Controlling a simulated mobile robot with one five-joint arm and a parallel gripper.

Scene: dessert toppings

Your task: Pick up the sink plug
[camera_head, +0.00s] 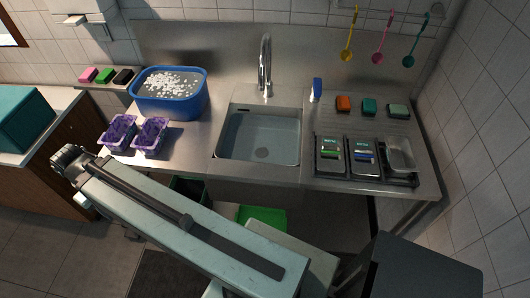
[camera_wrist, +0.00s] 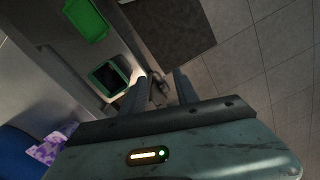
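No other thing in view is clearly a plug. My gripper (camera_wrist: 160,77) is open in the wrist view, its two dark fingers apart, with nothing seen held between them. In the head view my arm's end (camera_head: 68,158) is at the far left, in front of the counter and well away from the sink.
A blue tub (camera_head: 168,105) with white pieces and two purple baskets (camera_head: 118,132) stand left of the sink. Two labelled boxes (camera_head: 331,155) and a metal tray (camera_head: 400,155) stand right. Below are a green tray (camera_wrist: 86,18) and a dark mat (camera_wrist: 168,28).

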